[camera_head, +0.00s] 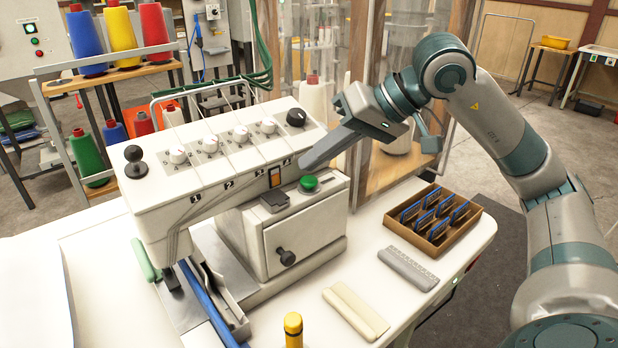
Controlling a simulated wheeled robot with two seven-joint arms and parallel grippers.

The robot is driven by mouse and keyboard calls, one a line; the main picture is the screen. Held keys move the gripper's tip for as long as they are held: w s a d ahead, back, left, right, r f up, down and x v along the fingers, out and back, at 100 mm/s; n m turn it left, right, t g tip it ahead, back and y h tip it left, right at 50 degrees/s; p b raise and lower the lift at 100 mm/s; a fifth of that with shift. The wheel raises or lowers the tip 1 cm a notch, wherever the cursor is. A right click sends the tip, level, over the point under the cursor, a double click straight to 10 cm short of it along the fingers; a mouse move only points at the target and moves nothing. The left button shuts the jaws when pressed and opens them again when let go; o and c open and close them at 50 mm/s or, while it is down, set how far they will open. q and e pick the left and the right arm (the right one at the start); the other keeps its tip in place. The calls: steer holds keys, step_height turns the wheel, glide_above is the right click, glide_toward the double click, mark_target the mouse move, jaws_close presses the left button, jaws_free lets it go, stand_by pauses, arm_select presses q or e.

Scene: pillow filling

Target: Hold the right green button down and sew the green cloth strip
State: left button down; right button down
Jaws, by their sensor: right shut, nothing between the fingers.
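My left gripper is not in view.
A brown box with blue-edged cards (433,240), a grey ruler-like block (408,268) and a cream block (355,311) lie on the white table's right side. A blue bar (207,305) and a yellow-capped object (293,327) are in front. Thread cones stand behind left.

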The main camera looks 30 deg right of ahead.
mark_target(316, 180)
steer(key=shift+r+p, duration=1.7)
steer(key=shift+r, duration=0.75)
steer(key=shift+r, duration=0.1)
